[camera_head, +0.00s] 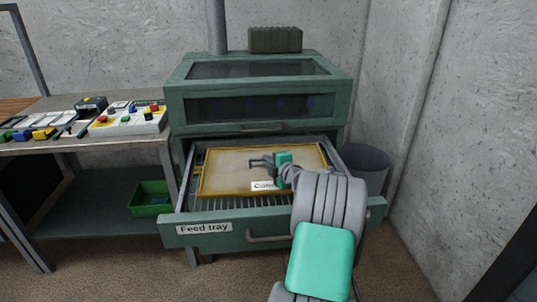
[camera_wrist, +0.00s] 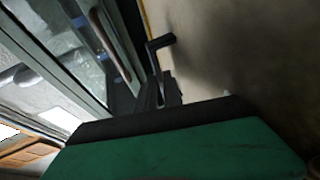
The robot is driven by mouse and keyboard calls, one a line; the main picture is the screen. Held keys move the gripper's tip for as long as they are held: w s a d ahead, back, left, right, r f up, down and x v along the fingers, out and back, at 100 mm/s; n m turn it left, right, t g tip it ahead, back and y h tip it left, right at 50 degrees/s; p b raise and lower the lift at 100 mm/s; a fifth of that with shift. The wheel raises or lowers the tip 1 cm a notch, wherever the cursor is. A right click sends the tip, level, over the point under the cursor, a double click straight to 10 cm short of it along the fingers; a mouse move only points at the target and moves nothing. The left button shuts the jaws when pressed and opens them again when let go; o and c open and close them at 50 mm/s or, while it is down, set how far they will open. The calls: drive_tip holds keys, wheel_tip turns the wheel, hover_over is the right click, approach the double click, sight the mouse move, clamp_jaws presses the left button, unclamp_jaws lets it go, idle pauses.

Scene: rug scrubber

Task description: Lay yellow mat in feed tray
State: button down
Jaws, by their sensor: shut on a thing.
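The yellow mat (camera_head: 225,176), beige with a yellow border and a partly hidden white label, spans most of the open feed tray (camera_head: 187,188). It lies nearly flat within the tray's outline; I cannot tell whether it touches the bottom. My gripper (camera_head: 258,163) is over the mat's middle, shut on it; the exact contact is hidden. In the wrist view, a dark finger (camera_wrist: 160,72) is seen against the pale mat (camera_wrist: 230,50). The tray's slatted bottom shows along the front of the mat.
The green machine (camera_head: 257,118) stands behind the tray, with a ribbed box (camera_head: 275,40) on top. A workbench (camera_head: 60,146) with a control box (camera_head: 128,120) is at left, a green bin (camera_head: 150,199) below it. A grey bin (camera_head: 368,168) and the wall are close at right.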

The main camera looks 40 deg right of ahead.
drive_tip(key=shift+f, duration=0.45)
drive_tip(key=shift+f+b, duration=0.35)
drive_tip(key=shift+b, duration=0.15)
drive_tip(key=c, duration=1.5)
unclamp_jaws()
drive_tip(key=shift+o, duration=0.5)
drive_tip(key=shift+s+f, duration=0.1)
drive_tip(key=shift+f, duration=0.05)
drive_tip(key=v, duration=0.7)
drive_tip(key=shift+s, duration=0.35)
